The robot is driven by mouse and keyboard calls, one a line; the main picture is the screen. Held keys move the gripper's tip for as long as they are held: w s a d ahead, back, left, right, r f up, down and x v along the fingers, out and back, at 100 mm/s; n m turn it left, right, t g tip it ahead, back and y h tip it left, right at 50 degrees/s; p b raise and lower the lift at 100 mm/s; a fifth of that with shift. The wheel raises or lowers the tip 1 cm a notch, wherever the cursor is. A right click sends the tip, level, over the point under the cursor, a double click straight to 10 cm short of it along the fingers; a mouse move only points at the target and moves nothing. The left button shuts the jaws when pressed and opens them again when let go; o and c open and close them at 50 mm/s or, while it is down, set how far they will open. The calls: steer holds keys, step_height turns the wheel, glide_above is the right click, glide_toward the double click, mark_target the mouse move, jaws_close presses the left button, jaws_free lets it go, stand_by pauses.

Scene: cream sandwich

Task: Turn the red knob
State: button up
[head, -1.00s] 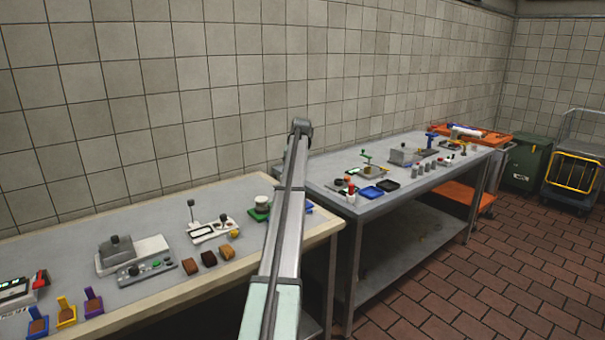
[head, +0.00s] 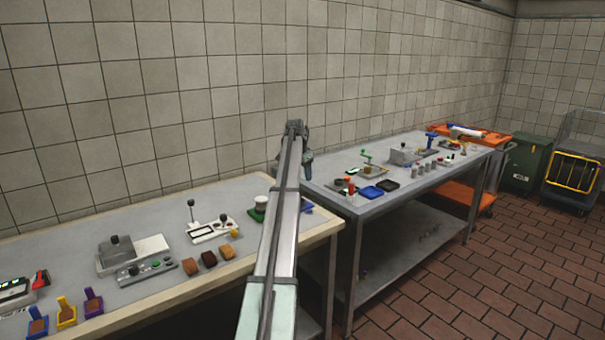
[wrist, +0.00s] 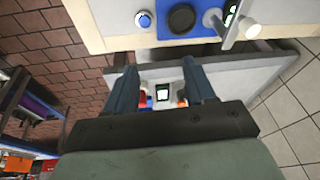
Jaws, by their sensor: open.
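My gripper (wrist: 159,72) is open, with its two dark fingers apart over a grey tabletop gap in the wrist view. In the head view, part of my gripper (head: 307,165) shows just right of the arm's far end, above the grey table. A small red piece (head: 351,188) stands near the left end of the grey table. A red part (head: 41,279) also sits on a device at the far left of the near table. I cannot tell which is the red knob. In the wrist view, a small device with a lit screen (wrist: 162,93) shows between the fingers.
The near table (head: 150,210) and the grey table (head: 330,165) carry several small devices and trays. A tiled wall runs behind. An orange cart (head: 465,193) stands at the right; the floor in front is clear.

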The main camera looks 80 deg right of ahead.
stand_by(0.3)
steer(key=shift+w, duration=0.1)
steer(key=shift+c, duration=0.7)
steer(key=shift+n+t, duration=0.3)
steer(key=shift+n, duration=0.2)
steer(key=w+d, duration=0.1)
steer(key=w, duration=0.2)
steer(key=w+d+r, duration=0.1)
steer(key=w, duration=0.1)
steer(key=w+d, duration=0.1)
steer(key=w, duration=0.2)
steer(key=shift+w+d+r, duration=0.15)
steer(key=shift+w+d, duration=0.2)
steer(key=shift+d, duration=0.05)
steer(key=shift+c, duration=0.7)
steer(key=w+f+n+y, duration=0.1)
steer(key=f+n, duration=0.3)
steer(key=n, duration=0.2)
steer(key=a+f+n+y, duration=0.1)
steer(key=f+n, duration=0.4)
steer(key=n, duration=0.2)
steer(key=w+f+n+y, duration=0.1)
steer(key=f+n, duration=0.3)
steer(key=n, duration=0.2)
steer(key=shift+w+a+f+n+t, duration=0.25)
steer(key=shift+w+a+n+t, duration=0.05)
steer(key=shift+w+n, duration=0.1)
